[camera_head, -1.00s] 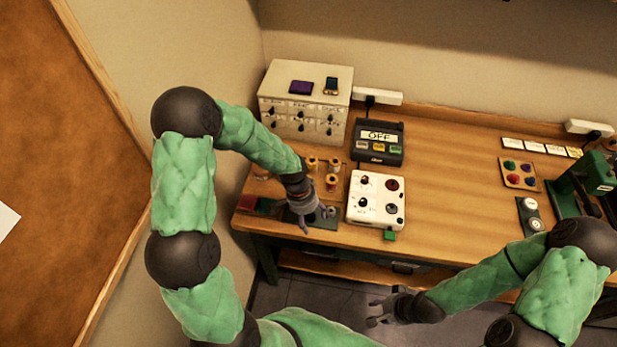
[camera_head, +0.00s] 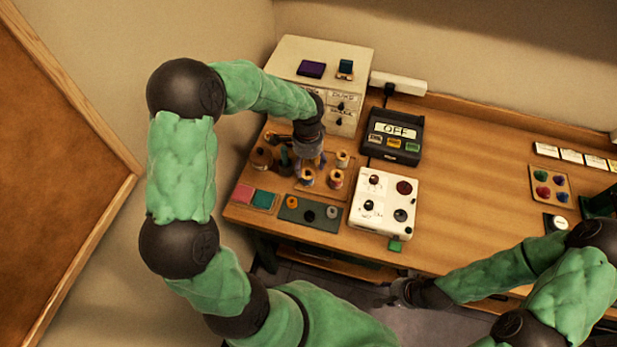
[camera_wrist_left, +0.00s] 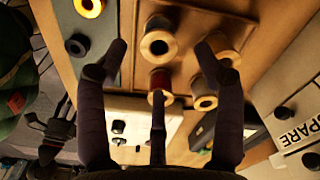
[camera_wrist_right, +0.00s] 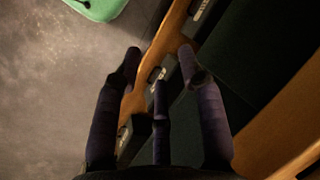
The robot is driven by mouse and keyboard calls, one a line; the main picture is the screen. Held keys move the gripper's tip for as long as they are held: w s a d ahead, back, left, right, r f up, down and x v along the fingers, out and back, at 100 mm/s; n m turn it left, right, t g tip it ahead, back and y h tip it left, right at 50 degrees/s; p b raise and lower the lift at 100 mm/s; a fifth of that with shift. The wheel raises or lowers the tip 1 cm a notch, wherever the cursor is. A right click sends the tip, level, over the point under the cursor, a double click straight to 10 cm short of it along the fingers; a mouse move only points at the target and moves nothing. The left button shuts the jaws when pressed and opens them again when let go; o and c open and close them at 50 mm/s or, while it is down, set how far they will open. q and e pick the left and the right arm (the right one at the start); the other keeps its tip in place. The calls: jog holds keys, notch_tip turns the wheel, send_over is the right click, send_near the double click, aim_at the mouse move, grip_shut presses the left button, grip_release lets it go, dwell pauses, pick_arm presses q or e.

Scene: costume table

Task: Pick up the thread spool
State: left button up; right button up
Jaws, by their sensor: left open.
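Several thread spools stand on a wooden board at the left of the table: one at the front (camera_head: 307,177), one at the right front with a reddish winding (camera_head: 336,179), and one at the right back (camera_head: 343,159). My left gripper (camera_head: 310,158) is open and empty over this board, among the spools. In the left wrist view a pale-topped spool (camera_wrist_left: 158,45) shows between its spread fingers, with a red-wound spool (camera_wrist_left: 160,80) close by. Whether a finger touches a spool I cannot tell. My right gripper (camera_head: 402,292) is open and empty off the table's front edge.
A brown spool (camera_head: 262,157) stands left of my left gripper. A green mat (camera_head: 310,214) with small round pieces lies in front. The table's middle is clear.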

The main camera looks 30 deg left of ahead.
aim_at(309, 174)
pick_arm(q)
notch_tip(309, 174, down, 6)
jog(key=shift+w+d+f+b, duration=0.1)
jog(key=shift+b, duration=0.4)
jog(key=c, duration=1.2)
